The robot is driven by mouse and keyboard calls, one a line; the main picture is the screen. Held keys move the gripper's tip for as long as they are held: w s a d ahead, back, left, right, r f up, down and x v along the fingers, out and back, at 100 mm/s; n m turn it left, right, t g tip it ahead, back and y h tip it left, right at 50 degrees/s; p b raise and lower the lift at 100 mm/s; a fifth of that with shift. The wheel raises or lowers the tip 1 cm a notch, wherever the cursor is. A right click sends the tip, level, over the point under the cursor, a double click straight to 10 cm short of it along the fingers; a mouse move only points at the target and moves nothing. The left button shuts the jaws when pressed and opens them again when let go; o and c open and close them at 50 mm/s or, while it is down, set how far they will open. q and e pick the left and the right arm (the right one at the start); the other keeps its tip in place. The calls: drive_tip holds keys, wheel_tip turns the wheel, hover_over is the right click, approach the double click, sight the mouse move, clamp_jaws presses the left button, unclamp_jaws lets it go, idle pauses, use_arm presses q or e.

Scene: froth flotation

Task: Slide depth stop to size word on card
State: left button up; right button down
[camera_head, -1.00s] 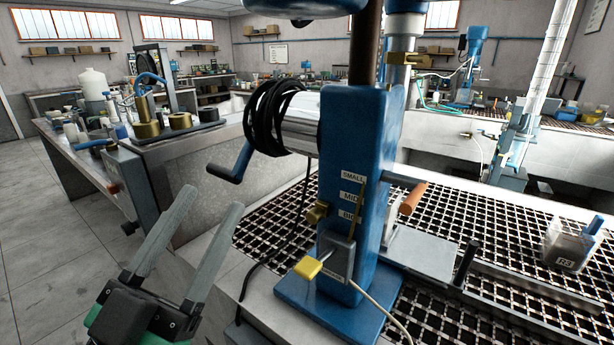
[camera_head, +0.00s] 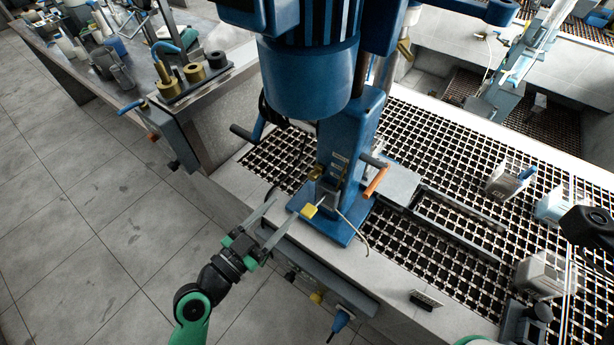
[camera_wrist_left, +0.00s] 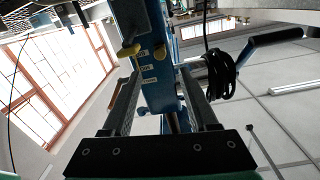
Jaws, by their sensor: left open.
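The blue machine column (camera_head: 346,150) stands on a blue base plate, with small white size labels (camera_head: 339,157) on its front. They are too small to read in the head view now. A brass knob (camera_head: 316,173), apparently the depth stop, sticks out left beside the lower labels. A yellow-ended lever (camera_head: 309,211) sits below it. My left gripper (camera_head: 284,209) is open and empty, left of the column and apart from the knob. In the left wrist view the column shows beyond the open fingers (camera_wrist_left: 158,76), with a brass knob (camera_wrist_left: 129,51) beside the labels (camera_wrist_left: 145,54).
An orange-ended handle (camera_head: 376,181) sticks out right of the column, and a crank (camera_head: 246,132) left. A blue motor housing (camera_head: 312,75) overhangs the column. A pale cable (camera_head: 355,230) lies on the base.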

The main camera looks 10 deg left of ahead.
sight(311, 179)
use_arm(q)
drive_tip(key=x, duration=1)
drive_tip(key=shift+w+d, duration=0.1)
drive_tip(key=shift+w, duration=0.05)
drive_tip(key=shift+c, duration=0.2)
clamp_jaws()
idle(0.7)
